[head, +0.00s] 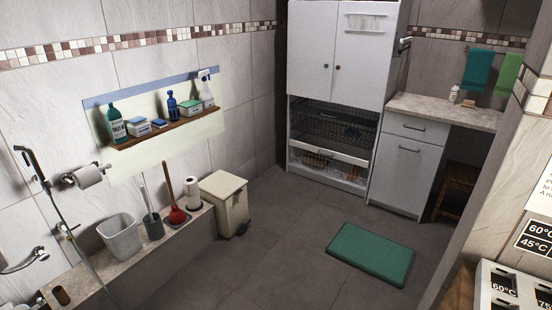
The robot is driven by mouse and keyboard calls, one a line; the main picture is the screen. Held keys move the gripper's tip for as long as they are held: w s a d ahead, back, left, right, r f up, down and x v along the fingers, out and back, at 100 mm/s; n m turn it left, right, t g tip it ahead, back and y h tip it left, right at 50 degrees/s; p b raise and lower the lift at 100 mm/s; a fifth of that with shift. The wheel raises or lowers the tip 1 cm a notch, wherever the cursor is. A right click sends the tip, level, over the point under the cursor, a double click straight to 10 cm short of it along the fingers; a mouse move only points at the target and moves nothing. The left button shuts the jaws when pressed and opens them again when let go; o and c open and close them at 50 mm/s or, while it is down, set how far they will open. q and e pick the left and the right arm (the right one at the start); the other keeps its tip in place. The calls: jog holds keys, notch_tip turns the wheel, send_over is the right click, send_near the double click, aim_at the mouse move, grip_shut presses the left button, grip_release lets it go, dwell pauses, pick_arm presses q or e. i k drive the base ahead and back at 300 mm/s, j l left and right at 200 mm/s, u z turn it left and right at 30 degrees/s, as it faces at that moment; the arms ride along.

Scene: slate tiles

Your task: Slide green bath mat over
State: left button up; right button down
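The green bath mat (371,254) lies flat on the dark tiled floor, right of the middle of the head view. It is a rounded rectangle, set at a slant, with all its edges showing and nothing on it. Neither of my grippers is in the head view, so I cannot see their state or their place relative to the mat.
A tall white cabinet (337,52) with wire baskets stands at the back, beside a white counter unit (402,164). A beige pedal bin (225,203) stands left of the mat near a low ledge (150,255). A wall edge (475,195) rises at the right. Floor around the mat is clear.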

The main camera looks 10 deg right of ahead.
aim_at(391, 261)
jog(key=i+z, duration=0.25)
jog(key=i, duration=0.25)
jog(key=i+j+z, duration=0.3)
jog(key=i, duration=0.15)
jog(key=i+j+z, duration=0.25)
jog(key=i, duration=0.2)
jog(key=i+j+z, duration=0.3)
jog(key=i, duration=0.15)
